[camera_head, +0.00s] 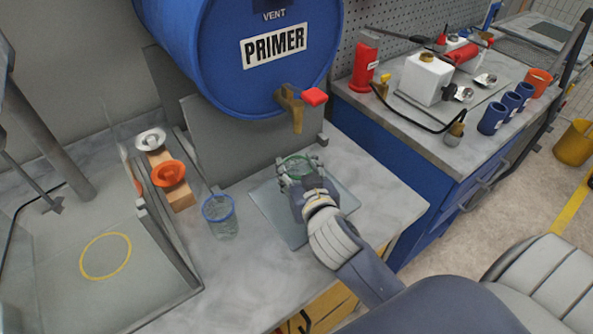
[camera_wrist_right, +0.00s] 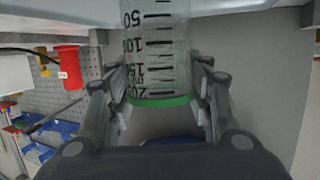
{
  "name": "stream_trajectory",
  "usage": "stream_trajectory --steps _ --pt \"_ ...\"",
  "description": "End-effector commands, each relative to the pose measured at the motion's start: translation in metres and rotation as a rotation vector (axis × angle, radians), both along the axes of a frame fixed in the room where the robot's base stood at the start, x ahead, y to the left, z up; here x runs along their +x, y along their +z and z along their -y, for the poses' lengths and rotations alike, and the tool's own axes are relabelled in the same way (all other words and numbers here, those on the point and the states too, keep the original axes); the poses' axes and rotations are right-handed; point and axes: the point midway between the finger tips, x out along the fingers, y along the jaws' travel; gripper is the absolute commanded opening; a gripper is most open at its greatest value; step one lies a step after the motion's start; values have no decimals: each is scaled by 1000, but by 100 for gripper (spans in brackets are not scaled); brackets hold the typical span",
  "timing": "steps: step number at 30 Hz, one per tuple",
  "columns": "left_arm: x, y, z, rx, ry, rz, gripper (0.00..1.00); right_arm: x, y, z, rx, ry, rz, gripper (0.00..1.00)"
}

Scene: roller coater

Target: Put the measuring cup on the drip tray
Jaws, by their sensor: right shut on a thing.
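The clear measuring cup with a green rim (camera_head: 293,165) is in my right gripper (camera_head: 297,176), under the brass tap. My right gripper is shut on its wall. In the right wrist view the cup (camera_wrist_right: 158,45) shows black scale marks and the green rim, between the fingers (camera_wrist_right: 160,95). The flat grey drip tray (camera_head: 282,226) lies on the bench below the cup, partly covered by my gripper and forearm. The cup's base is hidden, so I cannot tell whether it touches the tray. My left gripper is not in view.
The blue PRIMER drum (camera_head: 240,50) has a brass tap (camera_head: 291,105) with a red handle. A blue-rimmed clear cup (camera_head: 221,217) stands left of the tray. Orange (camera_head: 168,174) and silver (camera_head: 150,139) funnels sit further left. Bare bench lies right of the tray.

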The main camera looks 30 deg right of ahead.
Motion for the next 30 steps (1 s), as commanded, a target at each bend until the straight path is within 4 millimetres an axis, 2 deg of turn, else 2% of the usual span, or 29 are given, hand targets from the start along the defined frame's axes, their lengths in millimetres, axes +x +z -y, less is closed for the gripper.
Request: stream_trajectory --steps 1,4,7,10,11,12,13,18,26,30 --pt "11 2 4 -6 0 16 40 -1 -1 0 1 0 -5 27" --pt "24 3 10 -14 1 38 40 0 -1 0 1 0 -5 27" --pt "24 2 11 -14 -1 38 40 0 -2 0 1 0 -5 27" --pt "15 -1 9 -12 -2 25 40 0 -6 0 1 0 -5 27" --pt "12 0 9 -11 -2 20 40 0 -4 0 1 0 -4 53" --pt "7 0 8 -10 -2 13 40 0 -4 0 1 0 -4 63" --pt "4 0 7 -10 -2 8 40 0 -4 0 0 0 -5 67" --pt "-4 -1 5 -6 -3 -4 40 0 -4 0 1 0 -4 67" --pt "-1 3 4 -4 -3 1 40 0 2 0 1 0 -3 67" --pt "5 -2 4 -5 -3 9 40 -17 3 -5 4 1 -5 67"
